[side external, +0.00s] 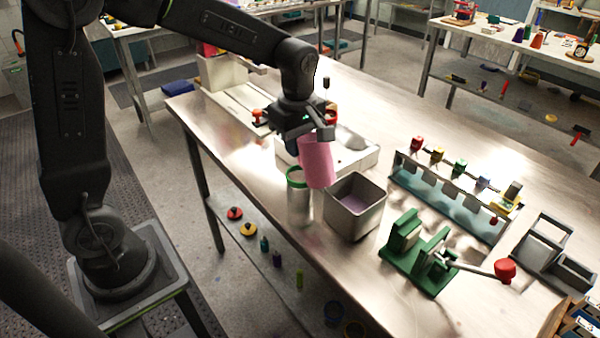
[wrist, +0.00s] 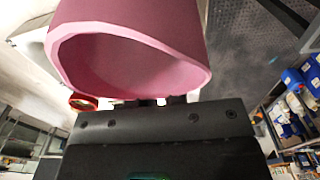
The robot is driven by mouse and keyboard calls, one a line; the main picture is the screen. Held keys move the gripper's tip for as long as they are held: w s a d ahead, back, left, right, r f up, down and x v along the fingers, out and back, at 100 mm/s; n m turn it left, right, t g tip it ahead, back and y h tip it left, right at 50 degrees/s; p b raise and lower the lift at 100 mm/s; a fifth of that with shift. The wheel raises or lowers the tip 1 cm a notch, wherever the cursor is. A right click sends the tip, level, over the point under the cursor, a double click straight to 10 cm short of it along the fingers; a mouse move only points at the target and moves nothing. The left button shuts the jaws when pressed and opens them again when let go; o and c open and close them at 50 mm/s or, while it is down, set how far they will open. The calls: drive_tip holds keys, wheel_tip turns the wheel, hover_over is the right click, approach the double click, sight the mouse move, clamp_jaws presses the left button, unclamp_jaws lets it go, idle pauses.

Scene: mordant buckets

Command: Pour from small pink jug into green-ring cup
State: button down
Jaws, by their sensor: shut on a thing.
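My gripper (side external: 308,127) is shut on the small pink jug (side external: 317,162) and holds it above the table. The jug is slightly tilted in the side view, just right of and above the green-ring cup (side external: 299,205). In the wrist view the pink jug (wrist: 130,60) fills the top, with its wide mouth and pale pink inside showing. The cup is clear with a green ring at its rim and stands upright on the table's front edge area. I cannot see any liquid leaving the jug.
A square metal bin (side external: 355,207) with purplish contents stands right of the cup. A white tray (side external: 352,158) lies behind the jug. A green clamp (side external: 420,252) with a red-knobbed lever and a rack (side external: 452,205) of coloured-top items stand to the right.

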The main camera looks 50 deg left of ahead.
drive_tip(key=shift+f+h, duration=0.35)
drive_tip(key=shift+h, duration=0.55)
idle(1.5)
drive_tip(key=shift+d+f+h, duration=0.1)
drive_tip(key=shift+d+h, duration=0.1)
drive_tip(key=shift+h, duration=0.6)
drive_tip(key=shift+d+h, duration=0.2)
drive_tip(key=shift+h, duration=0.6)
idle(3.0)
drive_tip(key=shift+d+f+h, duration=0.1)
drive_tip(key=shift+f+h, duration=0.2)
drive_tip(key=shift+h, duration=0.1)
idle(0.6)
